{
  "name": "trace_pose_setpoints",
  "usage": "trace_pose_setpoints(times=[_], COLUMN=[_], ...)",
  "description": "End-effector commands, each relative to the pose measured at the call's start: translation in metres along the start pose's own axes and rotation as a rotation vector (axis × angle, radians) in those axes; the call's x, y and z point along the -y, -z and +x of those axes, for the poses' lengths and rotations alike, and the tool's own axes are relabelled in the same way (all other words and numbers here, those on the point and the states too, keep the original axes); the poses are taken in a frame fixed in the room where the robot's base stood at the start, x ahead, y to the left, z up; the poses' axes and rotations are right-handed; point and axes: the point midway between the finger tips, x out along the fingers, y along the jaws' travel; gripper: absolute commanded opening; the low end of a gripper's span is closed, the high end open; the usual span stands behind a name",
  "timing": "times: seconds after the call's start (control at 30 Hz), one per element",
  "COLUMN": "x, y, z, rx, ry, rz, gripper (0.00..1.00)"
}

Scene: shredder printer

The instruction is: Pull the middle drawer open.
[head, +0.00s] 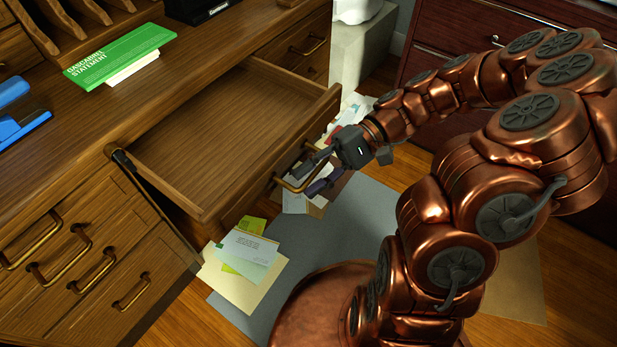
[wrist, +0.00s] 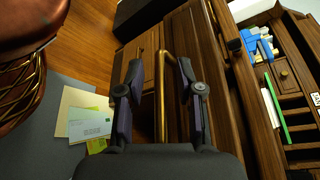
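The middle drawer (head: 215,140) of the wooden desk stands pulled well out, and its inside looks empty. Its brass handle (head: 289,187) is on the front panel. My gripper (head: 303,181) is at this handle, with one finger on each side of the bar. In the wrist view the handle (wrist: 167,100) runs between the two spread fingers, with a gap to each, so the gripper (wrist: 160,70) looks open around it and not closed on it.
Papers and envelopes (head: 243,262) lie on the floor below the drawer, partly on a grey mat (head: 370,215). A green booklet (head: 118,55) and blue items (head: 20,125) are on the desktop. A dark red cabinet (head: 455,35) stands at the back right.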

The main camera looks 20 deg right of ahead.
Motion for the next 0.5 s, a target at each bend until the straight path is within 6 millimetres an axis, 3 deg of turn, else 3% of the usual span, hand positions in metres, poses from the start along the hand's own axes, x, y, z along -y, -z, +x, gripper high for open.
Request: trace_pose_setpoints(times=[0.5], x=[0.0], y=[0.001], z=[-0.068], rx=[-0.001], ry=[-0.002], rz=[-0.001], gripper=[0.36])
